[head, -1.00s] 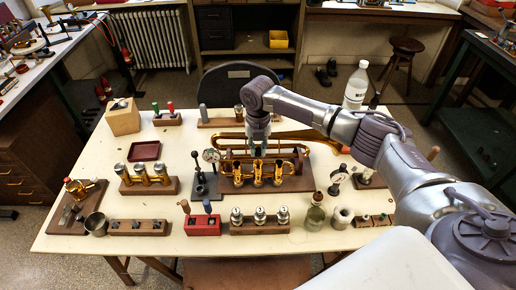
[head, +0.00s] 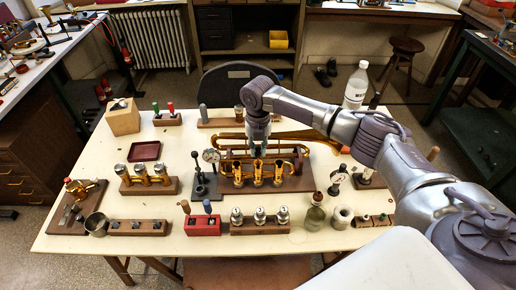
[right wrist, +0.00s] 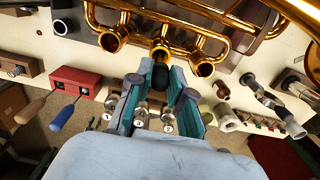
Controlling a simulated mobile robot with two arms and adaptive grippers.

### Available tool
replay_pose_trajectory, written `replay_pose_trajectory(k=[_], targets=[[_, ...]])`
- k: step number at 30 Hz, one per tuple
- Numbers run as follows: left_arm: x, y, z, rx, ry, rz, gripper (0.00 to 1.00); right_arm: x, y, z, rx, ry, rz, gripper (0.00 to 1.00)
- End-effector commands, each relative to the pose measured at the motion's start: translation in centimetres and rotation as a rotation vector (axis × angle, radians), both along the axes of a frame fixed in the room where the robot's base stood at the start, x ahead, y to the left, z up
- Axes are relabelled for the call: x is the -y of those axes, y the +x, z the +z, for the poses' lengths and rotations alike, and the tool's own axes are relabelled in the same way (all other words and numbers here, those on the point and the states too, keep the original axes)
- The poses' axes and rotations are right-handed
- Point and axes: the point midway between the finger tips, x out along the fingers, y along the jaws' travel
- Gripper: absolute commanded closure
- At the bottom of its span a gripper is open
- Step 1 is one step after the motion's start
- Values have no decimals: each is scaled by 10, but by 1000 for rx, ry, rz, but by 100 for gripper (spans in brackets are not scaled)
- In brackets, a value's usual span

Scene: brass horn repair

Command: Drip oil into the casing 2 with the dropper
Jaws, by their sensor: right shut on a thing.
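The brass horn (head: 300,150) lies on a dark wooden board, with three upright casings at its front. The middle one, which I take as casing 2 (head: 258,174), also shows in the right wrist view (right wrist: 160,50). My right gripper (head: 257,150) is just behind and above this casing. In the right wrist view its fingers (right wrist: 157,82) are closed around the dropper, whose black bulb (right wrist: 160,74) shows between the tips, close to the middle casing. The dropper's lower end is hidden, so I cannot tell whether it is inside. My left gripper is not in view.
Numbered valves (head: 259,216) stand in a wooden block in front of the horn.

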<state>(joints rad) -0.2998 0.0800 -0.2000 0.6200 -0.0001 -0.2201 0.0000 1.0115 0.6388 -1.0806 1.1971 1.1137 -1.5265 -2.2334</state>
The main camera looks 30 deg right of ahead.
Motion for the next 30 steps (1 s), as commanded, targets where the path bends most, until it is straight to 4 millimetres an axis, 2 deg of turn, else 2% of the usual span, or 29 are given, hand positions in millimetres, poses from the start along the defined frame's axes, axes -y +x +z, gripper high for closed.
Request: replay_pose_trajectory(k=[15,26,30], targets=[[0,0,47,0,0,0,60,0,0,49,-1,0,1,95],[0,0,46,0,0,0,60,-1,0,49,0,0,-5,95],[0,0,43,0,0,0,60,-6,-4,50,0,1,-78,95]])
